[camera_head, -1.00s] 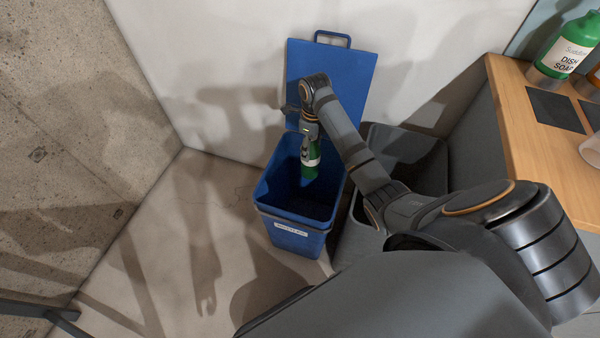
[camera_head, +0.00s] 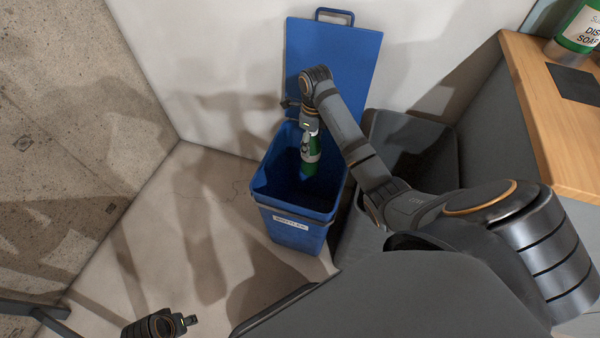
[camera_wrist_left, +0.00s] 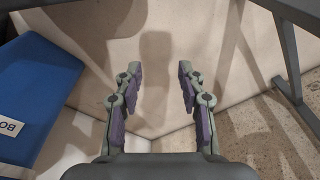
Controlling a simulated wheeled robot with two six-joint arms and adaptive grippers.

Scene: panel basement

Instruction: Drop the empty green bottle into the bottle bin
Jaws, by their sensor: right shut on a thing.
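The green bottle (camera_head: 309,164) hangs upright in my right gripper (camera_head: 311,142), which is shut on it. The bottle is over the open mouth of the blue bottle bin (camera_head: 290,225), and its lower end seems to be inside the opening. The bin's label (camera_head: 290,223) faces front, and its blue lid (camera_head: 333,60) stands open against the wall. My left gripper (camera_wrist_left: 157,95) is open and empty in the left wrist view, above the floor. Part of my left arm also shows at the lower left of the head view. The blue bin's side (camera_wrist_left: 35,95) is at the left of the wrist view.
A dark grey open bin (camera_head: 410,150) stands right beside the blue bin. A wooden-topped counter (camera_head: 545,110) with a dish soap bottle (camera_head: 582,28) is at the right. A dark metal bar (camera_head: 35,310) is at the lower left. Floor left of the bin is clear.

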